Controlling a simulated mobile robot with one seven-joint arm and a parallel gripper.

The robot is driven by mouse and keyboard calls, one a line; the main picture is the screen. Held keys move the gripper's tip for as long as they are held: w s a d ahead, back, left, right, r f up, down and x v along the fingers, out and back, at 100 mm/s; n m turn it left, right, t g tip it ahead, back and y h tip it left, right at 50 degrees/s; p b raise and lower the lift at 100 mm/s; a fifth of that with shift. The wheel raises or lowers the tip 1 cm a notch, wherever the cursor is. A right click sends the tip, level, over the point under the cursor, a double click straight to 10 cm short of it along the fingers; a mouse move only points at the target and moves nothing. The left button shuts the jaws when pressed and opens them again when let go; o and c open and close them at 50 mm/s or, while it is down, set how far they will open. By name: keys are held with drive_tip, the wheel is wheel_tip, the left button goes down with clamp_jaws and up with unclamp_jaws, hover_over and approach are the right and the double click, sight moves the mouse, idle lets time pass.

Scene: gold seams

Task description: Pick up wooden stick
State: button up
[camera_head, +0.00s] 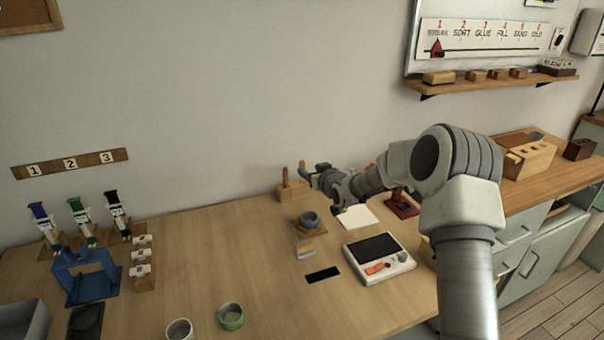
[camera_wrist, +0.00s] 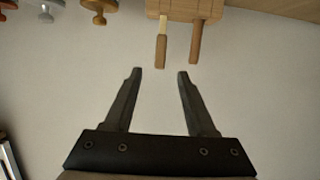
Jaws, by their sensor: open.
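A wooden block (camera_head: 293,191) stands at the back of the table against the wall, with two upright wooden sticks in it. One stick (camera_head: 286,177) is on the left; the other is partly hidden by my gripper (camera_head: 306,172). In the wrist view the block (camera_wrist: 184,9) is at the top edge, with a stick (camera_wrist: 161,50) that is pale near the block and a darker stick (camera_wrist: 195,42). My gripper (camera_wrist: 160,72) is open and empty. Its fingertips are short of both sticks in the picture, with the pale-based stick lined up between them.
A small grey-blue bowl (camera_head: 310,220) on a wooden square, white paper (camera_head: 357,217) and a device with a dark screen (camera_head: 379,259) lie near the arm. Several round knobs (camera_wrist: 97,8) show at the wrist view's upper left.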

sight(303, 166)
drive_tip(key=shift+x, duration=4.1)
drive_tip(key=shift+c, duration=0.2)
clamp_jaws()
